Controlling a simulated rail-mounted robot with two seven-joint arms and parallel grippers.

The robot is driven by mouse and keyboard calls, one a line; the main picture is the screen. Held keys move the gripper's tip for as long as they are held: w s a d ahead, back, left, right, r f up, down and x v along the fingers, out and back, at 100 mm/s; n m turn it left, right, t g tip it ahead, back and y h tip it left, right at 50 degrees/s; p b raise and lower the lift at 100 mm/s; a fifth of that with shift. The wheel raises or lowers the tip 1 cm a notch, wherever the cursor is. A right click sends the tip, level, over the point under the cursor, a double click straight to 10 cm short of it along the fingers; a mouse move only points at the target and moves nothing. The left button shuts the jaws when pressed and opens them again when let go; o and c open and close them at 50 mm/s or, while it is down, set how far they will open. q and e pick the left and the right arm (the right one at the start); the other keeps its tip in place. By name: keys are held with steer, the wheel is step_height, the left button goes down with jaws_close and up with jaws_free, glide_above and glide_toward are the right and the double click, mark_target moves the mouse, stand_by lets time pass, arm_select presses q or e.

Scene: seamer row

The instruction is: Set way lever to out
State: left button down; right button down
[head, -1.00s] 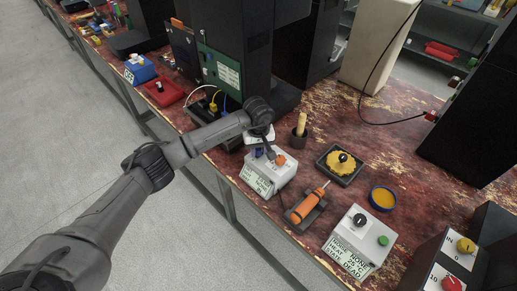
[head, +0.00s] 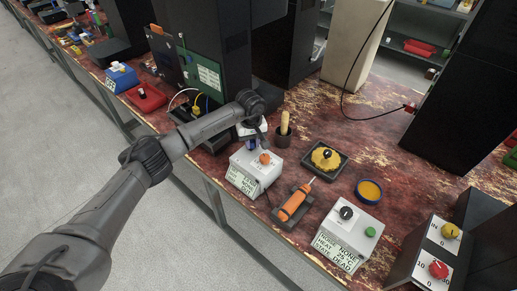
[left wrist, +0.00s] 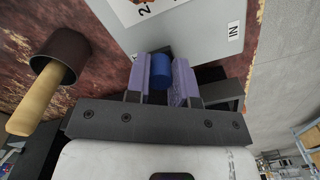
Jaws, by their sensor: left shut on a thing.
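A white box (head: 247,164) with an orange knob (head: 265,158) on top and a small text display (head: 241,181) on its front stands at the bench's front edge. In the left wrist view, my left gripper (left wrist: 160,76) is shut on a blue cylindrical lever handle (left wrist: 160,67), one finger on each side. An "IN" label (left wrist: 233,31) shows on the box's white face there. In the head view, my left gripper (head: 251,146) is at the back of the box's top and mostly covers the handle. The display is too small to read surely. My right gripper is not in view.
A dark cup (head: 282,138) with a wooden handle stands close behind the box. An orange tool (head: 293,205) lies in a dark holder to its right. Beyond are a white knob box (head: 350,225), a yellow dial (head: 325,158) and a yellow-filled dish (head: 369,191).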

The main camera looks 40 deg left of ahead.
mark_target(252, 141)
arm_select(q)
steer(key=shift+f, duration=0.1)
steer(key=c, duration=1.4)
jaws_free()
steer(key=o, duration=0.4)
steer(key=shift+w, duration=0.25)
steer(key=shift+o, duration=0.2)
steer(key=shift+s, duration=0.1)
steer(key=shift+r, duration=0.45)
step_height(252, 141, up, 13)
steer(key=p, duration=0.3)
